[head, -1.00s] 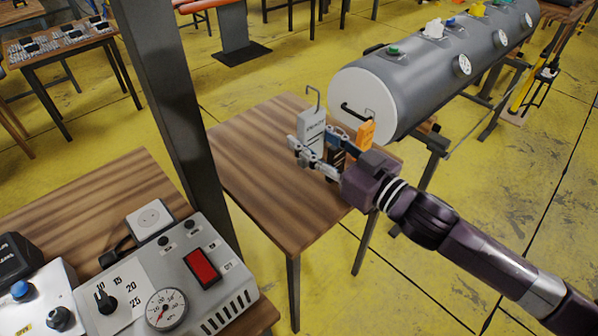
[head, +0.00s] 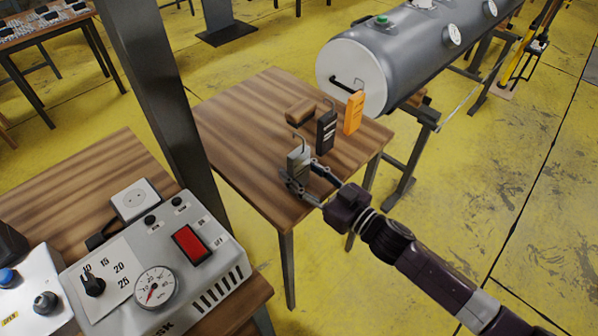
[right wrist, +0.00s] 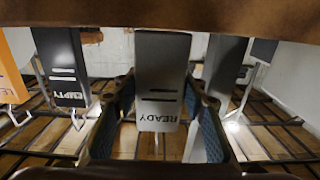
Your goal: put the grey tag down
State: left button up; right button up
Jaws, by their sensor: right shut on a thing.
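My left gripper is not in view.
An orange tag (head: 354,112) stands beyond the black one. A brown block (head: 300,110) lies behind the tags. A grey tank (head: 400,60) is behind the table. A dark post (head: 155,90) and a control box (head: 160,265) are at left. The table's left part is bare.

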jog(key=shift+f, duration=0.15)
jog(key=o, duration=1.4)
jog(key=shift+r, duration=0.2)
jog(key=p+v, duration=0.2)
jog(key=v, duration=1)
jog(key=shift+p, duration=0.3)
